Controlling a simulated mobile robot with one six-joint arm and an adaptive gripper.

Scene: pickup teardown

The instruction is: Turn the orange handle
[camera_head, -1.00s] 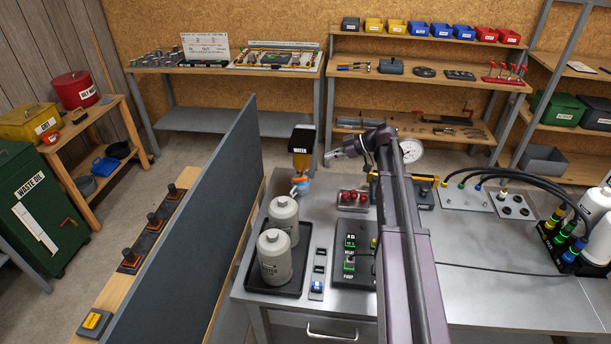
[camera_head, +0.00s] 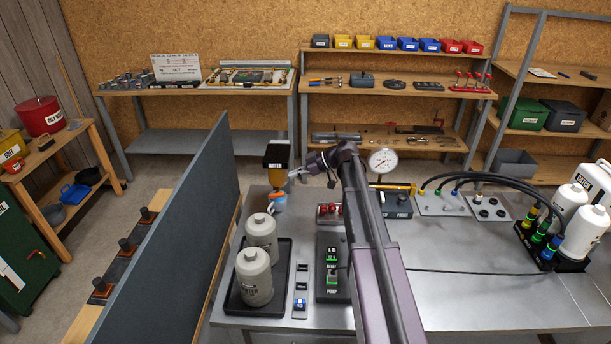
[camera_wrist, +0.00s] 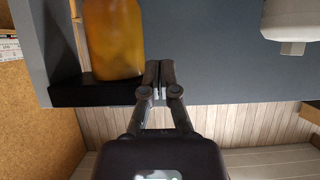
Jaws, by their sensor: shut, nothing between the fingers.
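The orange handle (camera_head: 255,207) is a small patch beside a blue part, below the amber bowl (camera_head: 247,178) of the water separator with its black head (camera_head: 278,155). My gripper (camera_head: 293,176) points left just right of the amber bowl, above the handle's height. In the wrist view, which looks upside down, my gripper (camera_wrist: 160,68) is shut and empty. Its fingertips are close beside the amber bowl (camera_wrist: 113,40) and black head (camera_wrist: 97,92); contact cannot be told. The handle is not visible in the wrist view.
Two pale filter canisters (camera_head: 254,277) stand in a black tray (camera_head: 285,262) in front of the separator. A dark upright panel (camera_head: 172,230) borders the left. A dial gauge (camera_head: 383,162) and red-capped parts (camera_head: 328,210) are to the right. The bench's right front is clear.

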